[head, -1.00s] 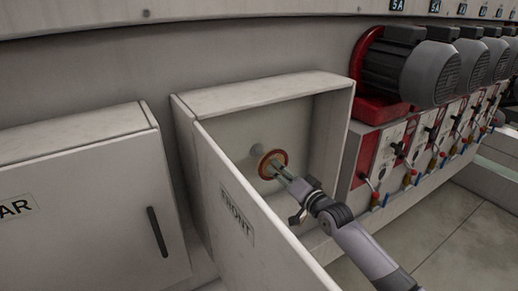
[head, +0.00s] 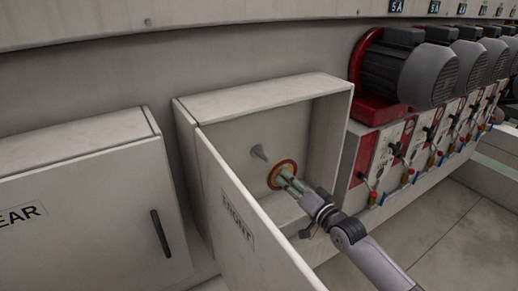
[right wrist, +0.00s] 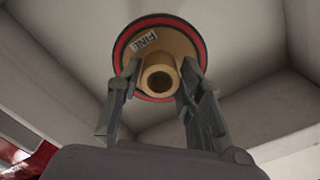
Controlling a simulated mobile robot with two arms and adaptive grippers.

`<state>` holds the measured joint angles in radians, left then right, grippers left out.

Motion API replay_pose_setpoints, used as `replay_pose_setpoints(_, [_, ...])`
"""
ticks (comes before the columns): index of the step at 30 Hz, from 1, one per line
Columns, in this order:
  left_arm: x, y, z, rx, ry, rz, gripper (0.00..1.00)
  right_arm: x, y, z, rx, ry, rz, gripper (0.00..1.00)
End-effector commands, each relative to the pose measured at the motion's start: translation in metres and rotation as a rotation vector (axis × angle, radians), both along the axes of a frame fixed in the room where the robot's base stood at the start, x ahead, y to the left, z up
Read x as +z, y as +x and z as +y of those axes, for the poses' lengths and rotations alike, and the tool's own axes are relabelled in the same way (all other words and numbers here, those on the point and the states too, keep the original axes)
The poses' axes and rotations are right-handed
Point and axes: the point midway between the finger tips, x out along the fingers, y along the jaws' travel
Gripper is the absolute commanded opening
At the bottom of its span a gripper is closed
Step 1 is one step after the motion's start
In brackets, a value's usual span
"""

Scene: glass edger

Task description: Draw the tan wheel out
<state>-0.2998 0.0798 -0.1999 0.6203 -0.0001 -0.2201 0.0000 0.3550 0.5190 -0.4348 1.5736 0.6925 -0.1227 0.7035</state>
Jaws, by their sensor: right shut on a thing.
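The tan wheel (head: 279,172) has a red rim and a hollow hub. In the right wrist view the tan wheel (right wrist: 179,46) carries a label reading FINE. My right gripper (head: 287,181) is shut on the hub of the wheel, and in the right wrist view its two fingers (right wrist: 158,82) stand on either side of the hub. The wheel is inside the open FRONT cabinet (head: 262,90), apart from the grey cone-shaped spindle (head: 258,152) on the back wall. My left gripper is not in view.
The open cabinet door (head: 237,225) labelled FRONT stands close at the left of my right arm. A closed cabinet (head: 90,200) with a dark handle is further left. Grey motors (head: 425,75) and red panels with small valves (head: 375,165) line the right.

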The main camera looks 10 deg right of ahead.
Motion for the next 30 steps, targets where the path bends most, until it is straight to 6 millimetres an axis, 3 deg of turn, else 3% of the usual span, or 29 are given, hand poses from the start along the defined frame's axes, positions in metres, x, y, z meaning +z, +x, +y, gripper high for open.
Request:
replay_pose_setpoints(15, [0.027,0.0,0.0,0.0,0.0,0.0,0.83,0.003,-0.047,-0.02,-0.001,0.0,-0.004,0.0])
replay_pose_setpoints(30, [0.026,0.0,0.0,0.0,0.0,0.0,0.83,-0.002,-0.056,-0.018,0.003,0.002,-0.004,0.0])
